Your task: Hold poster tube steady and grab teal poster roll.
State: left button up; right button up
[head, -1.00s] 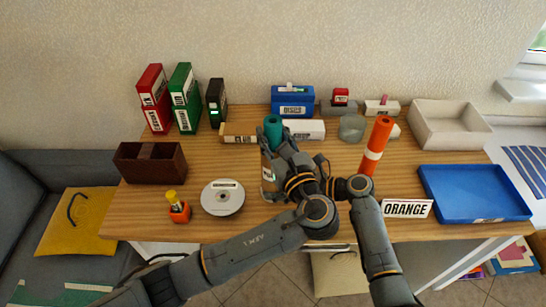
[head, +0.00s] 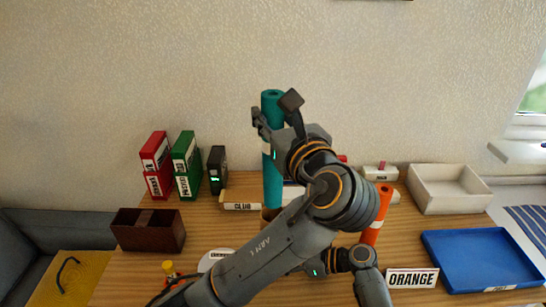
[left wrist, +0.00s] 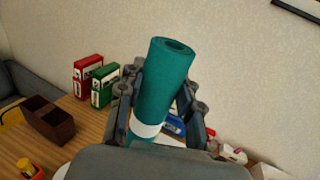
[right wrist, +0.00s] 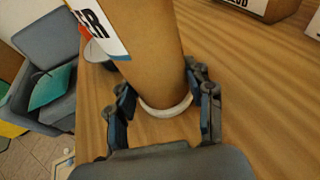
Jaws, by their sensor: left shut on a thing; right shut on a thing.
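The teal poster roll (head: 272,188) stands upright and tall in the head view. My left gripper (head: 274,118) is shut around its upper part; the roll with its white band also shows in the left wrist view (left wrist: 165,78). A brown cardboard poster tube (right wrist: 146,45) with a white base ring and a partly visible label fills the right wrist view. My right gripper (right wrist: 163,98) is shut around its lower part, just above the table. In the head view my left arm hides most of the tube; I cannot tell if the roll's lower end is inside it.
An orange roll (head: 374,222) stands right of my left arm, near the ORANGE sign (head: 412,278). A blue tray (head: 480,258) and a white bin (head: 450,190) lie right. Red (head: 156,165) and green boxes (head: 186,165) and a brown divided box (head: 148,230) stand left.

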aim_at(273, 93)
pick_arm(q)
notch_tip(273, 93, up, 6)
jog(key=shift+r, duration=0.25)
pick_arm(e)
jog(key=o, duration=1)
jog(key=shift+c, duration=0.2)
